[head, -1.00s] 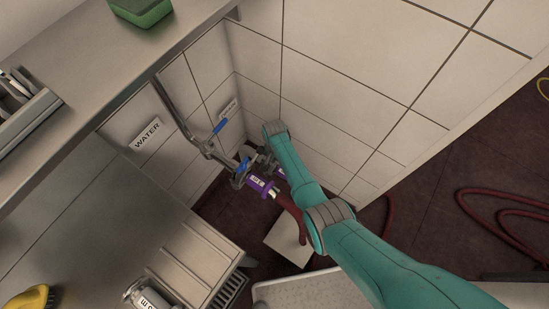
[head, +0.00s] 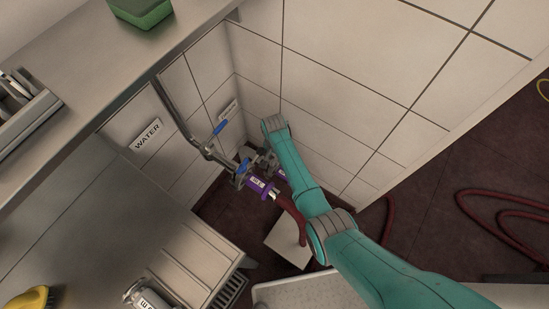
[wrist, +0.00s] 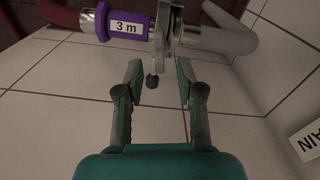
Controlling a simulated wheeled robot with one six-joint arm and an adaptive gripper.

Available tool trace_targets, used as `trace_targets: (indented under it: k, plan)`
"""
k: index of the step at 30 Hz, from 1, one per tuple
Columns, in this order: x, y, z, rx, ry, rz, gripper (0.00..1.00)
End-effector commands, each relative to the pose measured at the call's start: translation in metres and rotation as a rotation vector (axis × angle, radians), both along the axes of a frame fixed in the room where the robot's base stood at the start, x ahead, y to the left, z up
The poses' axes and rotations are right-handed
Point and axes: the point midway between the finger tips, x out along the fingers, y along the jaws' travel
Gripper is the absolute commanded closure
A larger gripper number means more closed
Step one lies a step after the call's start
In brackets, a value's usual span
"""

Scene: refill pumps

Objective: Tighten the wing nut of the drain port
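In the wrist view a clamp (wrist: 165,28) joins a purple hose fitting (wrist: 124,27) marked "3 m" to a grey pipe (wrist: 222,41). A small dark part, seemingly the wing nut (wrist: 152,81), hangs below the clamp between my fingers. My gripper (wrist: 159,67) is open, one finger on each side of it, with gaps visible. A partly cut-off label ending in "AIN" (wrist: 307,138) is on the wall at right. In the head view the purple fitting (head: 261,187) shows low by the wall; my arm hides most of my gripper there.
A dark red hose (head: 291,214) runs from the fitting. A steel shelf (head: 130,55) overhangs at left, and tiled walls close in the corner.

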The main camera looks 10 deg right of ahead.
Motion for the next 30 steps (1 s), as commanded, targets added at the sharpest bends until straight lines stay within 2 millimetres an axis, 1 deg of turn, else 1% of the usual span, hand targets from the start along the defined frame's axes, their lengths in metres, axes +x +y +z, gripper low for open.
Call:
trace_targets:
  k: [3,6,9,14,30]
  plan:
    - [-0.001,0.0,0.015,0.0,-0.001,0.0,0.62]
    - [0.0,0.0,0.026,0.0,-0.001,0.0,0.62]
    - [-0.001,0.0,0.032,0.0,0.0,0.0,0.62]
    - [-0.001,0.0,0.034,0.001,0.001,0.0,0.62]
    - [-0.004,-0.001,0.032,0.001,-0.003,0.002,0.62]
